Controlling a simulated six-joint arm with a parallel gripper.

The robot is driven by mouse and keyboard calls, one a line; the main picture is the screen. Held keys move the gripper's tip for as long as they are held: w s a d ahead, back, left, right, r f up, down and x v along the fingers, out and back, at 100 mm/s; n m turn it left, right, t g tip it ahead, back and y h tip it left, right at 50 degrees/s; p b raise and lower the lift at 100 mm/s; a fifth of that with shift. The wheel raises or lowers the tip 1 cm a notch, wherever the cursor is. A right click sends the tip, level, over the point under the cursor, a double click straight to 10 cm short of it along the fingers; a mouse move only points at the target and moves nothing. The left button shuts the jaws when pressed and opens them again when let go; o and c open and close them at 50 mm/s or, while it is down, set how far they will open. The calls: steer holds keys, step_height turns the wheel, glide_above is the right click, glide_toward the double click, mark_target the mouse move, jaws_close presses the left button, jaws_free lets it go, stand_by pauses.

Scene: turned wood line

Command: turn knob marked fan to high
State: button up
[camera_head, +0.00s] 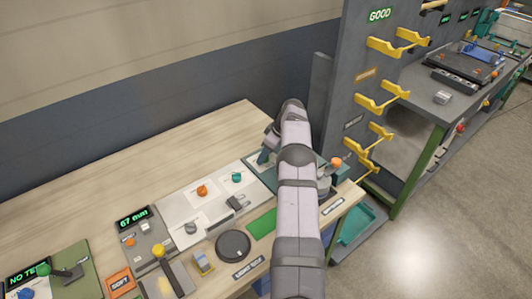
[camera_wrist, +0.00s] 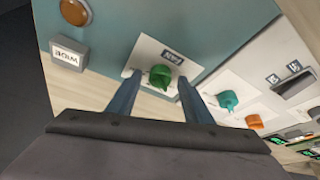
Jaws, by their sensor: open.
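In the wrist view a green knob (camera_wrist: 160,77) stands on a white plate (camera_wrist: 145,51) fixed to a teal panel (camera_wrist: 205,25). A small dark label (camera_wrist: 173,57) beside it is upside down and too small to read surely. My gripper (camera_wrist: 158,80) is open, its two fingers one on each side of the green knob in the picture. I cannot tell whether they touch it. In the head view my arm hides this knob and most of my gripper.
A teal knob (camera_wrist: 228,100) and an orange knob (camera_wrist: 254,121) sit on the pale panel to the right. An amber round button (camera_wrist: 75,12) and a WIDE sign (camera_wrist: 69,54) are at the left. In the head view yellow brackets (camera_head: 398,47) stick out from the grey upright panel.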

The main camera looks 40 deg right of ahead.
steer(key=c, duration=1.1)
steer(key=shift+o, duration=0.2)
